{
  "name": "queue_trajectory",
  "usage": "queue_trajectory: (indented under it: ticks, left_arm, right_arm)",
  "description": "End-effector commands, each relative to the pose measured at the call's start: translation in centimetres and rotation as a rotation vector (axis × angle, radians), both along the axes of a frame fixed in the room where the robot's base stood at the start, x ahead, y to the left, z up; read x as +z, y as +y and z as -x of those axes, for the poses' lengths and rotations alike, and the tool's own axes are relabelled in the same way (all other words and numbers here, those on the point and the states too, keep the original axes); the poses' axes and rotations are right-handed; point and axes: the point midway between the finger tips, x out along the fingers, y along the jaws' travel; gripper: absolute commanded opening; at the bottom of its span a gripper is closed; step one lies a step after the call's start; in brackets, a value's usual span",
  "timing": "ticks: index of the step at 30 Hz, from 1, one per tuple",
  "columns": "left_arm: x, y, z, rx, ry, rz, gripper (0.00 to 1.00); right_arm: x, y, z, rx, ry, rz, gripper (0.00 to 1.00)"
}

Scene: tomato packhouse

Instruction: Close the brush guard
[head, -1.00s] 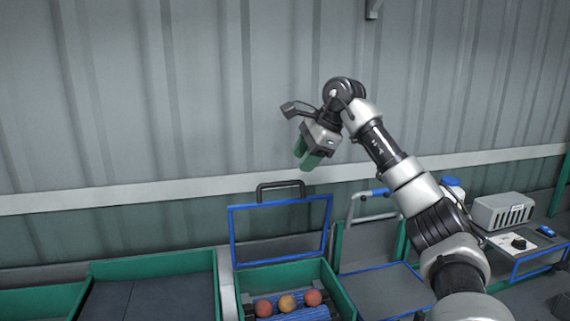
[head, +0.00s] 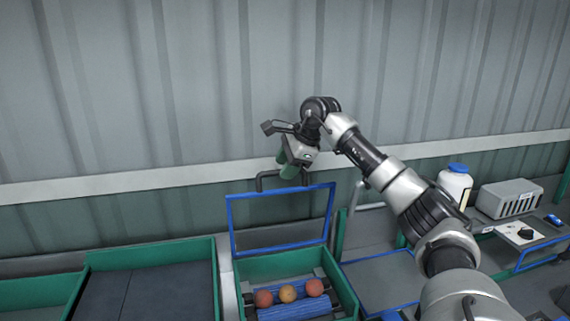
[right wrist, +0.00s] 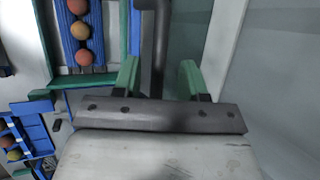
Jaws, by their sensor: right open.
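The brush guard (head: 231,226) is a clear panel in a blue frame. It stands raised at the back of a green-walled brush bed, with a black handle (head: 260,182) on its top edge. My right gripper (head: 284,170) is open with green fingers and is at the handle, hiding part of it. In the right wrist view the dark handle bar (right wrist: 160,45) runs between the two parted fingers (right wrist: 160,76); I cannot tell whether they touch it. My left gripper is out of view.
Three red-orange tomatoes (head: 287,293) lie on blue rollers inside the green bed (head: 343,288). A green-sided dark tray (head: 150,285) is at left. A white bottle with a blue cap (head: 455,184) and a grey vented box (head: 508,199) stand at right. A corrugated wall is close behind.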

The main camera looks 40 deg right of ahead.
Motion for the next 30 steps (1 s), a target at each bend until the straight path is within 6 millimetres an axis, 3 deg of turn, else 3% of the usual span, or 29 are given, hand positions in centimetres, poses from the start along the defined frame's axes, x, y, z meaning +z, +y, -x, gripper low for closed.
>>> queue_trajectory:
  ticks: [11, 20, 30]
  left_arm:
    - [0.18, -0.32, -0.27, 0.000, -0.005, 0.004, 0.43]
    - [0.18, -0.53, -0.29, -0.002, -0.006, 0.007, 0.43]
    - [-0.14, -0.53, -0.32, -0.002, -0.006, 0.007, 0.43]
  right_arm:
    - [-0.72, 0.12, -0.36, 0.000, -0.001, 0.000, 0.42]
    - [-0.67, 0.12, -0.35, 0.000, -0.001, 0.000, 0.00]
    - [-0.78, 0.14, -0.32, 0.001, -0.009, 0.004, 0.00]
